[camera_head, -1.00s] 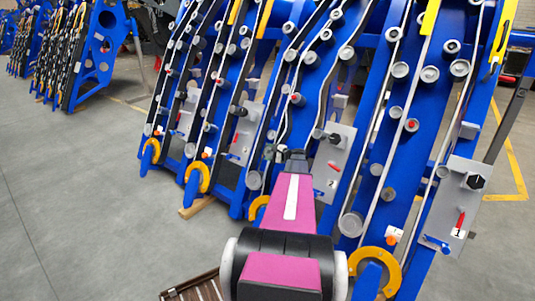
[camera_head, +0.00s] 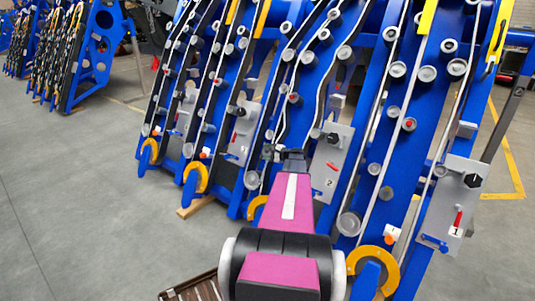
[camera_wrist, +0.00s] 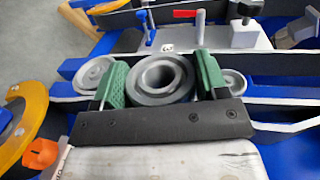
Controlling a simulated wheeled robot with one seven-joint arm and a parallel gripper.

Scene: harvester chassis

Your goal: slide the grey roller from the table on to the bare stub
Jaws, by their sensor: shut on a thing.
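In the wrist view, the grey roller (camera_wrist: 138,82) sits between the two green fingers of my gripper (camera_wrist: 161,78). My gripper is shut on it, and the roller's round bore faces the camera. It is held in front of a blue chassis plate (camera_wrist: 292,88). In the head view, my gripper (camera_head: 291,156) is in front of the lower part of the chassis, and the roller is hidden there. I cannot make out the bare stub in either view; it may be hidden behind the roller or the arm.
Grey rollers flank my gripper at left (camera_wrist: 92,76) and right (camera_wrist: 234,82). A yellow-orange ring (camera_wrist: 22,125) and an orange part (camera_wrist: 40,153) are at the left. A red-handled plate (camera_wrist: 215,35) lies beyond. Open floor (camera_head: 80,190) is at left in the head view.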

